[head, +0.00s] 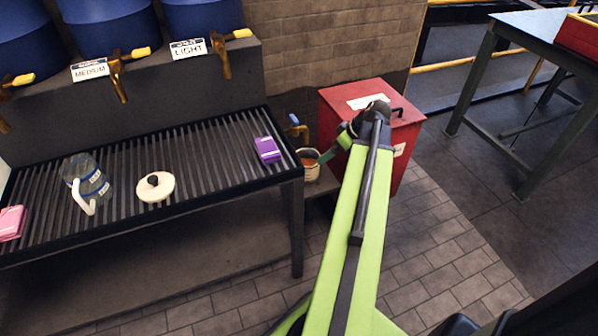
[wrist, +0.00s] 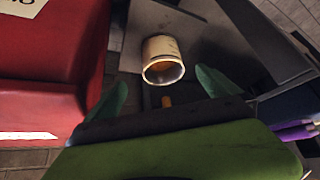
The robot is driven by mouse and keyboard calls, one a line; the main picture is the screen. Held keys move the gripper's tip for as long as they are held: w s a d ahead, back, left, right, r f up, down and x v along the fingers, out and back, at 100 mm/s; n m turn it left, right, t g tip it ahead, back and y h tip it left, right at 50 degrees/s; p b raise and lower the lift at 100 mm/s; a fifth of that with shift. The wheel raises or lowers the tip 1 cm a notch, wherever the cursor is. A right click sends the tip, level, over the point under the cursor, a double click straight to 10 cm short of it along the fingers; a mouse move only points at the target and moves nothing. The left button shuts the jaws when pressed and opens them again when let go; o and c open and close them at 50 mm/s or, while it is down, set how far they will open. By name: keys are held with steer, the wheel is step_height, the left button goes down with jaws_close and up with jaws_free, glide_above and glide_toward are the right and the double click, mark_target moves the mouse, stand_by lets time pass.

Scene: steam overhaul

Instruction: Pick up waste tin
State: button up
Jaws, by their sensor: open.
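The waste tin (head: 311,172) is a small cream, open-topped can with orange-brown inside. It stands on a low ledge between the slatted rack and the red bin. In the wrist view the tin (wrist: 160,48) lies ahead of my gripper, its open mouth facing the camera. My gripper (wrist: 160,90) is open, with one green finger to each side of the tin's line and nothing between them. In the head view my gripper (head: 331,155) is just right of the tin, partly hidden by my arm. I cannot tell whether a finger touches the tin.
The red bin (head: 400,150) stands close to the right. The slatted rack (head: 210,165) is at left, with a purple block (head: 267,150), a round lidded item (head: 155,187) and a clear jug (head: 88,185). A brass tap (head: 297,128) sits above the tin.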

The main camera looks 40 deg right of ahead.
mark_target(308, 157)
steer(key=b+x, duration=1.4)
steer(key=x, duration=0.4)
steer(key=shift+w+a+b, duration=0.15)
steer(key=shift+b, duration=0.25)
steer(key=shift+r, duration=0.15)
steer(key=c, duration=1.8)
steer(key=shift+r+p, duration=0.15)
steer(key=shift+p, duration=0.15)
